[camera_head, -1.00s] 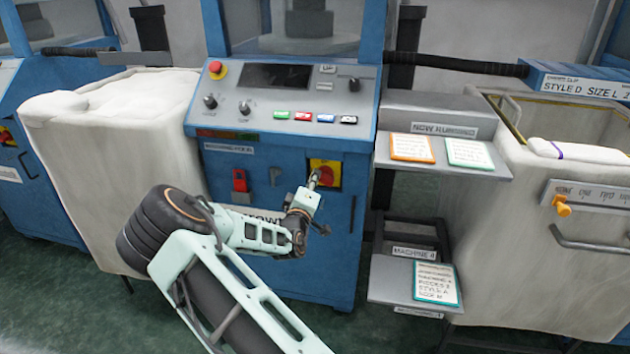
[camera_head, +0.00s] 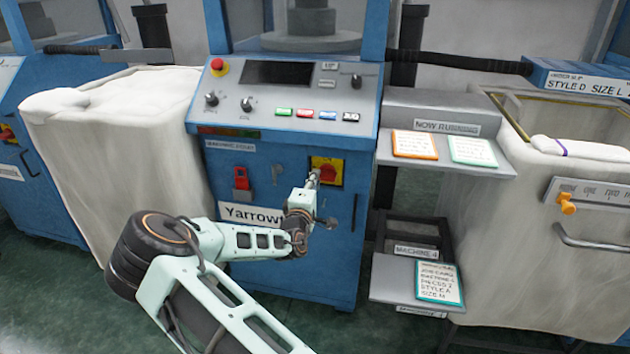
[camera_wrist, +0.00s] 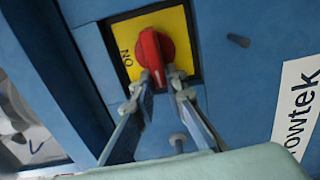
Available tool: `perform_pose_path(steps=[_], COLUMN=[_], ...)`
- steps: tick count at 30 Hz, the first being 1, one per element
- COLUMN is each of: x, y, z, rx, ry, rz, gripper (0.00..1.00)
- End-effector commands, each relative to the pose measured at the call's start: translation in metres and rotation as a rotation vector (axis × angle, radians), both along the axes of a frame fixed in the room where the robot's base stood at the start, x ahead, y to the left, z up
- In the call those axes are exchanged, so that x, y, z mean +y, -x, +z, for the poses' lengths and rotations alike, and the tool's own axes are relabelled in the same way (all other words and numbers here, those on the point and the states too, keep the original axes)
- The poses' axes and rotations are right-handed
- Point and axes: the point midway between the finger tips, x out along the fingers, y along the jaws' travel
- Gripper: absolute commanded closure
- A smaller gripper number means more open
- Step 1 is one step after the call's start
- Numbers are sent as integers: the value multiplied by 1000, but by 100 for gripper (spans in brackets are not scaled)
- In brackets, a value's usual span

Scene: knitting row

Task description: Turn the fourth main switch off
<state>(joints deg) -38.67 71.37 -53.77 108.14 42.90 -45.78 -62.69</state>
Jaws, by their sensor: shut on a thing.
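The main switch in front of me has a red rotary knob (camera_wrist: 151,47) on a yellow plate (camera_wrist: 124,35) in a black frame. An "ON" label shows beside the knob in the wrist view. In the head view the yellow plate (camera_head: 326,170) is on the blue front of the middle machine (camera_head: 285,205). My gripper (camera_wrist: 161,78) is shut on the lower end of the red knob, one finger on each side. In the head view my gripper (camera_head: 318,181) partly covers the switch.
A red padlock-like part (camera_head: 241,181) and a hook (camera_head: 275,175) are left of the switch. A fabric-covered bin (camera_head: 120,165) stands left; shelves with cards (camera_head: 440,148) stand right.

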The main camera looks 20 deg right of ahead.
Motion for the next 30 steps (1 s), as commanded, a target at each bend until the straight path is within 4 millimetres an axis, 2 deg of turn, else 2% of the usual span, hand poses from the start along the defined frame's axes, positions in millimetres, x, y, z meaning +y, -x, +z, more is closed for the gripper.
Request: perform_pose_path(steps=[5,6,11,22,26,30], x=[0,0,0,4,15,33], y=[0,0,0,6,21,46], z=[0,0,0,-1,0,0], rx=[3,3,2,2,1,3], ry=[2,2,1,0,0,1], rz=[0,0,0,0,1,2], gripper=[100,86,70,70,70,70])
